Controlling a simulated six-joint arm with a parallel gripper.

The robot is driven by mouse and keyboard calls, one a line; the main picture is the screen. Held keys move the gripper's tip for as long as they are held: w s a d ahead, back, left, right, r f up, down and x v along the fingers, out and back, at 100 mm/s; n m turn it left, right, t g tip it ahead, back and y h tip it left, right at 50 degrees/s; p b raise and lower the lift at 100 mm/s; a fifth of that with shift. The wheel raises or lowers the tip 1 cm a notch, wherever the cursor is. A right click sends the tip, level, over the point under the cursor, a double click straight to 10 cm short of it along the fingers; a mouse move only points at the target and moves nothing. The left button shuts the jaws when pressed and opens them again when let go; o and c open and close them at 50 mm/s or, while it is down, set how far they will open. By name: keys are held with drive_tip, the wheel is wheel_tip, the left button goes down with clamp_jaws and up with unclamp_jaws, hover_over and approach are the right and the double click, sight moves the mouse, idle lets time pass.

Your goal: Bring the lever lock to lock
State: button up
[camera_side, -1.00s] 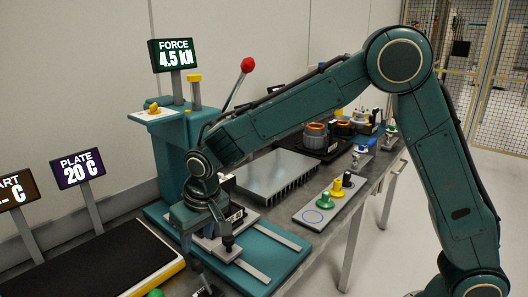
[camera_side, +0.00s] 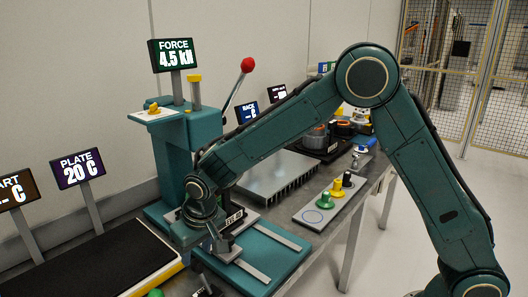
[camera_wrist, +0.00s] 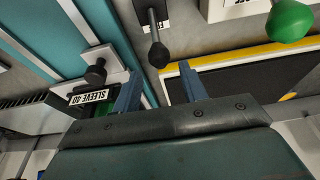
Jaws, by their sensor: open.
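In the side view, what seems to be the same labelled lever (camera_side: 203,287) is at the bottom edge, partly cut off. My gripper (camera_wrist: 158,80) is open and empty, its two blue fingers apart, with the lever end seen between and beyond them, not visibly touched. In the side view my gripper (camera_side: 220,243) points down beside the press.
A teal press (camera_side: 172,150) with a red-balled handle (camera_side: 247,65) stands behind my wrist. A black-topped conveyor or plate (camera_side: 90,262) lies to the left. A SLEEVE 40 fixture (camera_wrist: 95,72) and a green knob (camera_wrist: 290,20) flank the lever. Knobs on a panel (camera_side: 325,205) stand right.

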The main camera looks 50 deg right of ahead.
sight(196, 260)
drive_tip(key=shift+x, duration=1.55)
drive_tip(key=shift+f, duration=0.3)
